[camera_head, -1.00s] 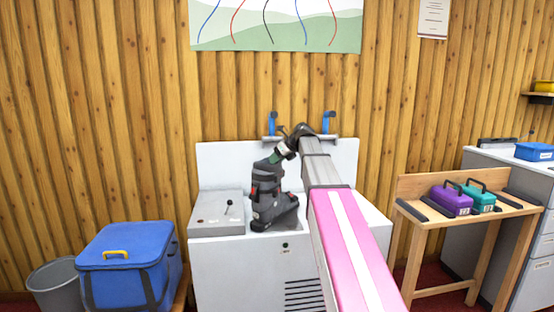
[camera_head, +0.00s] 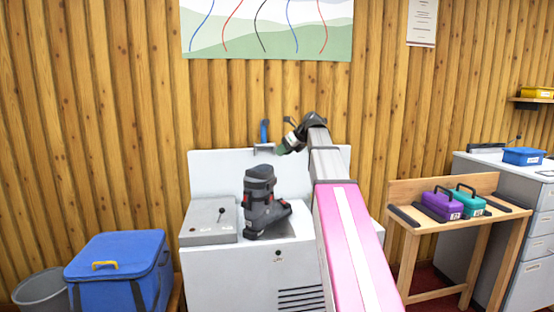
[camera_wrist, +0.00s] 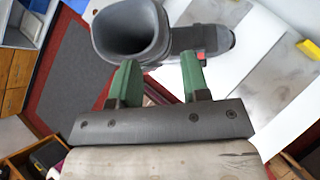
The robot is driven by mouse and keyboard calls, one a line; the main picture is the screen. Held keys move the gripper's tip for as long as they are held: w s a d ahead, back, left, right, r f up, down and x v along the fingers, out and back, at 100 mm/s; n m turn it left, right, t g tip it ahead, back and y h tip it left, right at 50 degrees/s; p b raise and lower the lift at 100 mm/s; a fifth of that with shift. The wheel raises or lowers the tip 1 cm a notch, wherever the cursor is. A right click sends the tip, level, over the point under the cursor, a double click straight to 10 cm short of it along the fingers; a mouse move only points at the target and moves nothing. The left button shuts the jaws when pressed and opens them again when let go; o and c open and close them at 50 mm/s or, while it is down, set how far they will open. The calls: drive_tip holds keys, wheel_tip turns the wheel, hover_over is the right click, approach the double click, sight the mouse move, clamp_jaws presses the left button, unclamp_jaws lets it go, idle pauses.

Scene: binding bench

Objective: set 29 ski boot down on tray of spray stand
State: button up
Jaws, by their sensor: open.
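The ski boot (camera_head: 264,210), dark grey with red buckles, stands upright on the white top of the spray stand (camera_head: 222,258). The boot's open cuff (camera_wrist: 131,30) shows just beyond the fingertips. My arm hides the right part of the stand.
A grey box with a small lever (camera_head: 208,222) is left of the boot. A blue cooler (camera_head: 112,270) stands left. A wooden bench (camera_head: 405,190) with purple (camera_head: 441,206) and teal (camera_head: 470,203) cases stands right.

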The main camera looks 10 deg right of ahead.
sight(268, 167)
drive_tip(key=shift+s+d+r, duration=0.25)
drive_tip(key=shift+d+r, duration=0.05)
drive_tip(key=shift+r, duration=0.1)
drive_tip(key=shift+o, duration=1)
drive_tip(key=shift+s+d+r, duration=0.1)
drive_tip(key=w+a+f+m, duration=0.1)
drive_tip(key=m, duration=1)
drive_tip(key=w+a+f+m, duration=0.1)
drive_tip(key=a+f+m, duration=0.1)
drive_tip(key=m, duration=1)
drive_tip(key=w+a+f+m, duration=0.1)
drive_tip(key=f+m, duration=0.1)
drive_tip(key=m, duration=1)
drive_tip(key=shift+w+a+t+h, duration=0.25)
drive_tip(key=shift+t+h, duration=0.05)
drive_tip(key=shift+t, duration=0.1)
drive_tip(key=shift+s+f+x, duration=0.1)
drive_tip(key=shift+s+x, duration=0.05)
drive_tip(key=shift+x, duration=1.2)
drive_tip(key=shift+s+f+x, duration=0.15)
drive_tip(key=shift+x, duration=1.2)
clamp_jaws()
